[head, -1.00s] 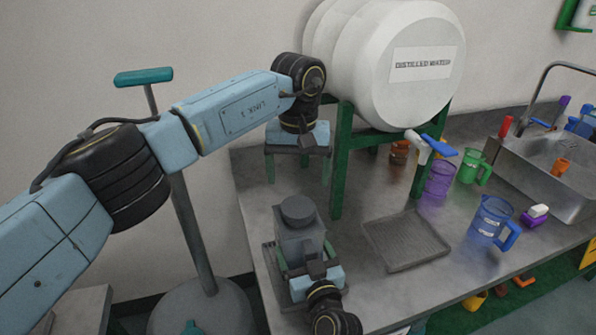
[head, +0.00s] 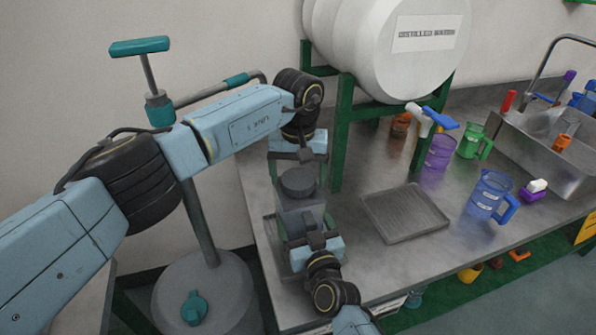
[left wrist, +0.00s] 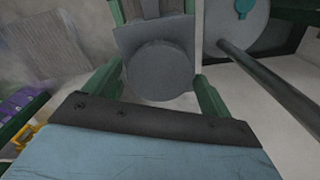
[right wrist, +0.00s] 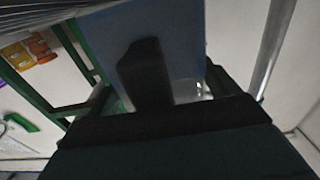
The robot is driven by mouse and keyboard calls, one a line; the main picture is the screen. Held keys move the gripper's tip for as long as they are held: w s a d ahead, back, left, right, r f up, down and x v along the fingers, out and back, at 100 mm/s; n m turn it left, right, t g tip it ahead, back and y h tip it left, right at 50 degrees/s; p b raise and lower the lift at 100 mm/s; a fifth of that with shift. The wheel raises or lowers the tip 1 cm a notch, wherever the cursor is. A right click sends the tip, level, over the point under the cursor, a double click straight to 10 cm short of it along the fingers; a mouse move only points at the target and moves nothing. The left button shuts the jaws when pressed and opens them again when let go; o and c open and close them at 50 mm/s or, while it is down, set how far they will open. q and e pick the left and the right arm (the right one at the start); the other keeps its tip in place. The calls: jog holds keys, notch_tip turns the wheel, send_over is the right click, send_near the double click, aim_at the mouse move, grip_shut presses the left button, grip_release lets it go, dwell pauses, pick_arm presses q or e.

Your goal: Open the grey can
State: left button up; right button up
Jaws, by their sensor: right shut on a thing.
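The grey can (head: 290,218) stands upright at the left end of the bench, with a round dark grey lid (head: 298,182) on top. The lid also shows in the left wrist view (left wrist: 158,70). My left gripper (head: 298,168) is right above the can, pointing down. Its green fingers are open, one on each side of the lid, with visible gaps. My right gripper (head: 308,228) is shut on the can from the near side. In the right wrist view the can (right wrist: 185,35) fills the middle; the exact contact is hidden.
A flat grey tray (head: 405,213) lies right of the can. The white distilled water barrel (head: 375,50) stands on a green frame behind. A purple jug (head: 441,150), green jug (head: 473,141) and blue jug (head: 489,195) are farther right, near the sink (head: 545,150). A grey machine (head: 205,290) stands at left.

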pick_arm(q)
jog(key=c, duration=1)
jog(key=shift+o, duration=0.2)
jog(key=n, duration=0.6)
jog(key=shift+n, duration=0.4)
jog(key=n, duration=1)
jog(key=shift+r+n, duration=0.1)
jog(key=shift+n, duration=0.3)
jog(key=n, duration=0.3)
jog(key=shift+n, duration=0.3)
jog(key=n, duration=0.8)
jog(key=shift+n, duration=0.4)
jog(key=n, duration=0.3)
jog(key=shift+n, duration=0.3)
jog(key=n, duration=0.3)
jog(key=shift+n, duration=0.4)
jog(key=n, duration=1)
jog(key=shift+n, duration=0.4)
jog(key=n, duration=0.5)
jog(key=shift+r+n, duration=0.1)
jog(key=shift+n, duration=0.3)
